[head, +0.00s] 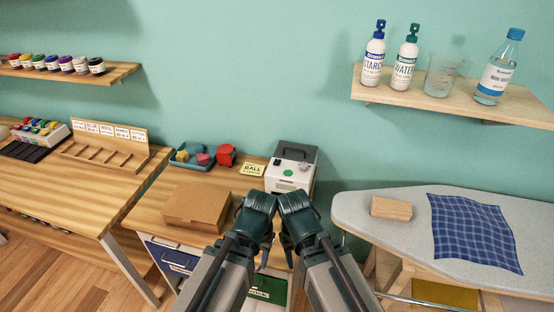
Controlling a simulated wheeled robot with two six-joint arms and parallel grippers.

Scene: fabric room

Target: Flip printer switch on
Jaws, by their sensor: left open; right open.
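The printer is probably the small white box with a dark grey top (290,172) at the back right of the wooden desk. My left gripper (262,222) and my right gripper (296,222) are side by side in front of the box, at the desk's front right. Both are open and empty, and seem apart from the box. The arms hide part of the desk's front.
A cardboard box (197,209) sits left of my grippers on the desk. Behind it are a teal tray (183,163), a red object (226,155) and a yellow "BALL" card (252,169). An ironing board (370,228) with blue plaid cloth (470,232) stands right. A shelf with bottles (440,93) hangs above.

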